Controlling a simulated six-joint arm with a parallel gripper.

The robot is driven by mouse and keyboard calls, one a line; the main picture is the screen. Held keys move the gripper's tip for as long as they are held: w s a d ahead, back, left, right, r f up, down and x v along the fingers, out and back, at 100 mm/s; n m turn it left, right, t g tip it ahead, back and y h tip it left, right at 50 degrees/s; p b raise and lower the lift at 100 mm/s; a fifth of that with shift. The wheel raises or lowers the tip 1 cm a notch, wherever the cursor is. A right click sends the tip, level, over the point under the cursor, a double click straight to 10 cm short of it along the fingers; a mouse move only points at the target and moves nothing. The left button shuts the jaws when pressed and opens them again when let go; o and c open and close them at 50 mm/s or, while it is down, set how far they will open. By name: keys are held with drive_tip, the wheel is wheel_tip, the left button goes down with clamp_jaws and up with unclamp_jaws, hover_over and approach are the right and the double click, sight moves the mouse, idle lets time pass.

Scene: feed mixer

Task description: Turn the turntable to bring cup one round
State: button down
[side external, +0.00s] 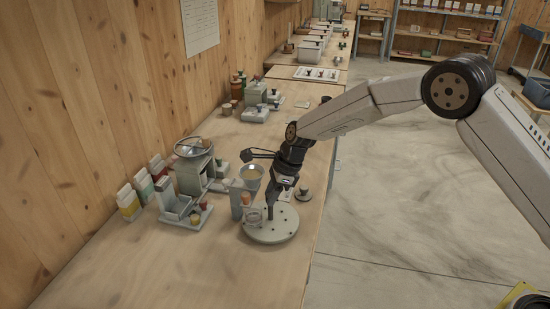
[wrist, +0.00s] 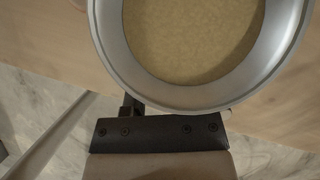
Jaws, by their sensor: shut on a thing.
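The turntable (side external: 272,232) is a pale grey-green round plate with small dark holes, flat on the bench near its right edge. A small clear cup (side external: 253,216) stands at the plate's left side; I cannot read a number on it. My gripper (side external: 271,212) points down over the plate, its dark fingers shut at the turntable, seemingly on an upright part of it. The exact grip is too small to tell. In the wrist view, a metal bowl with yellow-brown contents (wrist: 194,40) fills the top and hides the fingertips. The bowl (side external: 250,174) is just left of my gripper in the side view.
A grey column (side external: 236,200) stands close to the turntable's left. A scale with a metal pan (side external: 194,147) and several cartons (side external: 145,190) stand further left by the wall. A small knobbed disc (side external: 303,195) lies right of my gripper. The front of the bench is clear.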

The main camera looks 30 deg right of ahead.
drive_tip(key=shift+m+t+h, duration=0.3)
drive_tip(key=shift+m+t, duration=0.15)
drive_tip(key=shift+m, duration=0.8)
drive_tip(key=shift+m+t+h, duration=0.3)
drive_tip(key=shift+m+t, duration=0.15)
drive_tip(key=shift+m, duration=1.4)
drive_tip(key=c, duration=0.7)
unclamp_jaws()
drive_tip(key=shift+o, duration=0.2)
drive_tip(key=shift+s+r, duration=0.1)
drive_tip(key=shift+r, duration=0.05)
drive_tip(key=v, duration=0.7)
drive_tip(key=shift+r, duration=0.3)
drive_tip(key=shift+s, duration=0.15)
